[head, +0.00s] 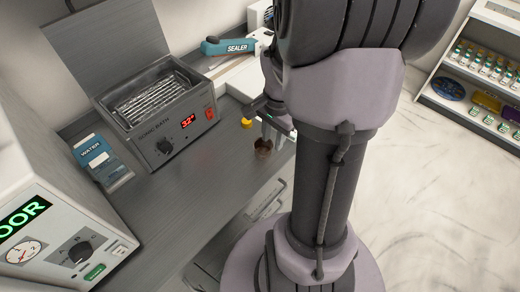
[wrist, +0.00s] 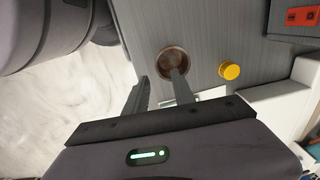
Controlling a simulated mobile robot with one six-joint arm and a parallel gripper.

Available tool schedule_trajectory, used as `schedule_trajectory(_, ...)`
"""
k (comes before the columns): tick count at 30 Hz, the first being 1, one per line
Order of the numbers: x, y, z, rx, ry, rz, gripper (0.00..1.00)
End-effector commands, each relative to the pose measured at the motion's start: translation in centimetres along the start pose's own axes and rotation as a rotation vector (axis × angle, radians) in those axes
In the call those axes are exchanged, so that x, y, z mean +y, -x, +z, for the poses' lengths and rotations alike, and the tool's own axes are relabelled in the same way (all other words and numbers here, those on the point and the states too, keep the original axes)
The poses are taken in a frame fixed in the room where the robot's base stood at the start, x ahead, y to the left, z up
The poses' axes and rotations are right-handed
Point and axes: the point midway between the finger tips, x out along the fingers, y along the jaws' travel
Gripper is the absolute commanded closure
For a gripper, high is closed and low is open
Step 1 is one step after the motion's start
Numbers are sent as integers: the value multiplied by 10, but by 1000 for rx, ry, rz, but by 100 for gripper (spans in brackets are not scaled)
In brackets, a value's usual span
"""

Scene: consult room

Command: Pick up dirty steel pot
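The dirty steel pot (head: 263,148) is a small round vessel with a brown inside. It stands on the grey counter (head: 190,190) near the front edge, partly hidden by my gripper (head: 272,133) in the head view. In the wrist view the pot (wrist: 171,58) is seen from above, beyond my fingers. My gripper (wrist: 160,76) is open, with a clear gap between its fingers. One fingertip overlaps the pot's near rim in the picture; the other is left of the pot, by the counter edge. I cannot tell whether a finger touches the pot.
A yellow round object (wrist: 229,71) stands close right of the pot. The sonic bath (head: 160,110), a water pack (head: 100,160), a sealer (head: 228,47) and a machine with a gauge (head: 55,225) stand on the counter. Open floor (head: 440,180) lies right.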

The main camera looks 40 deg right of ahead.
Motion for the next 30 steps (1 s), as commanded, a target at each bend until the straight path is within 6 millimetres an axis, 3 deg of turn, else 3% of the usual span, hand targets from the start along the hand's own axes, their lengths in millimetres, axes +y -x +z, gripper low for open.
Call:
schedule_trajectory(10, 1, -55, 10, -1, 0, 1, 69)
schedule_trajectory(16, 0, -53, 9, 0, 1, -1, 69)
schedule_trajectory(21, 0, -53, 9, 0, 1, 0, 100)
schedule_trajectory(30, 0, -53, 9, 0, 1, 0, 100)
